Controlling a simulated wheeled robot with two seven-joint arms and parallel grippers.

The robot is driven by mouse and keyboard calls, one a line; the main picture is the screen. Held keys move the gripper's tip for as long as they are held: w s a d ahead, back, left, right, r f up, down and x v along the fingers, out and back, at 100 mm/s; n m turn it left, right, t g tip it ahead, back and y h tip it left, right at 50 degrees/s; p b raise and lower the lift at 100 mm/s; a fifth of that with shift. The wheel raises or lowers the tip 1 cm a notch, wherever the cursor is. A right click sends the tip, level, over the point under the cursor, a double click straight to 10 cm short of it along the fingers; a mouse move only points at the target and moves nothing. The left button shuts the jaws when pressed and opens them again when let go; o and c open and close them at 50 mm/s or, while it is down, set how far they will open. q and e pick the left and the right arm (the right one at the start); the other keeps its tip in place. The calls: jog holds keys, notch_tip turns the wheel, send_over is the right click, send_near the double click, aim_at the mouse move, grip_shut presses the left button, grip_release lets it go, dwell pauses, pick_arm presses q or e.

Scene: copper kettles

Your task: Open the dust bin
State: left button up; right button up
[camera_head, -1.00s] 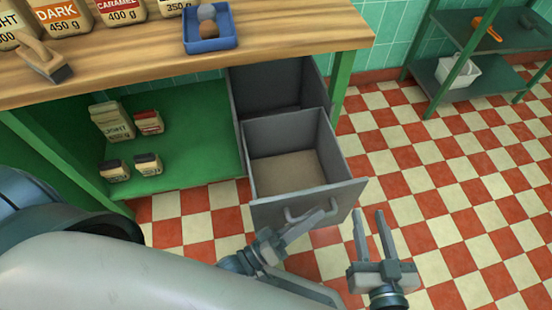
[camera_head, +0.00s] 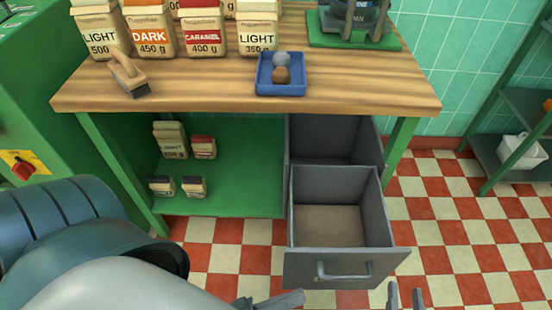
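The dust bin (camera_head: 342,268) is a grey drawer under the right side of the wooden table. It is pulled out, with its open top and brown inner floor showing. Its front panel has a curved grey handle. My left gripper (camera_head: 280,300) shows only in part at the bottom edge, below the drawer front and apart from the handle; its opening cannot be judged. My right gripper (camera_head: 404,297) is at the bottom edge, right of the handle, with two fingertips apart and nothing visible between them.
The wooden table (camera_head: 210,92) carries several coffee bags (camera_head: 155,38), a brush (camera_head: 128,75), a blue tray (camera_head: 281,88) and a dark device on a green base (camera_head: 408,44). Small bags stand on the green shelf (camera_head: 240,175). A rack (camera_head: 515,170) stands right. Checkered floor is clear right of the drawer.

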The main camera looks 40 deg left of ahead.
pick_arm(q)
jog(key=shift+v, duration=1.95)
jog(key=shift+a, duration=0.1)
